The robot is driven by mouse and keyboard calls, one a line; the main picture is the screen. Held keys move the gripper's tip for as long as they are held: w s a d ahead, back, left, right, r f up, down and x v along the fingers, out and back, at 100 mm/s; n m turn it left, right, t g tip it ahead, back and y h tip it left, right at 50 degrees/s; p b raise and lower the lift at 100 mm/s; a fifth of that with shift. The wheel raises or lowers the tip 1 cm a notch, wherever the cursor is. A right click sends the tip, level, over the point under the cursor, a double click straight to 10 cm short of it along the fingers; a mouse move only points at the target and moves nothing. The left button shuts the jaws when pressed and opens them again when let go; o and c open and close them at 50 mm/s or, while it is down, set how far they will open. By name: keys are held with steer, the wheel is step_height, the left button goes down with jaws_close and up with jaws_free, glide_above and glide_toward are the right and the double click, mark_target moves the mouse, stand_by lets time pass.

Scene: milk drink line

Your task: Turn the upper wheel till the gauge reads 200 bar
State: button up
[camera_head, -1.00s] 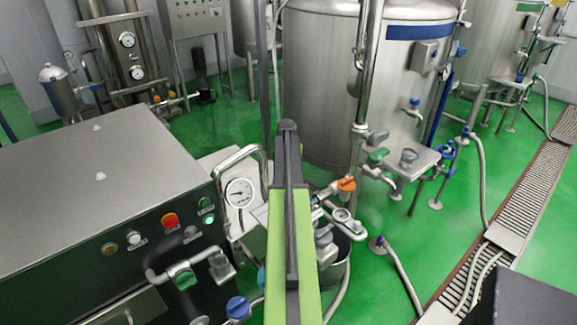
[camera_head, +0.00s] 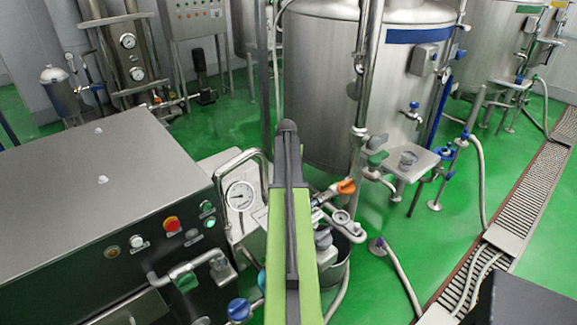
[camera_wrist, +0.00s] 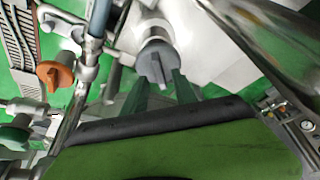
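The round white gauge (camera_head: 240,195) stands left of my arm in the head view; its reading is too small to make out. In the wrist view, a grey wheel (camera_wrist: 157,62) with a raised bar sits on a pale machine body. My gripper (camera_wrist: 161,80) has two dark green fingers, spread apart just below the wheel's face. Whether they touch it I cannot tell. In the head view my arm hides the gripper, and grey knobs (camera_head: 323,237) show just right of the arm. I cannot tell which of them is the upper wheel.
An orange-handled valve (camera_head: 346,187) and pipes stand right of my arm; the orange handle also shows in the wrist view (camera_wrist: 55,75). A steel cabinet (camera_head: 90,175) with buttons fills the left. A large tank (camera_head: 330,90) stands behind. Green floor is open towards the drain (camera_head: 500,232).

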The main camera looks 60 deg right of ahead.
steer(key=p+v, duration=1.3)
steer(key=v, duration=0.2)
steer(key=shift+r, duration=0.2)
steer(key=shift+a, duration=0.1)
steer(key=shift+a, duration=0.15)
stand_by(2.1)
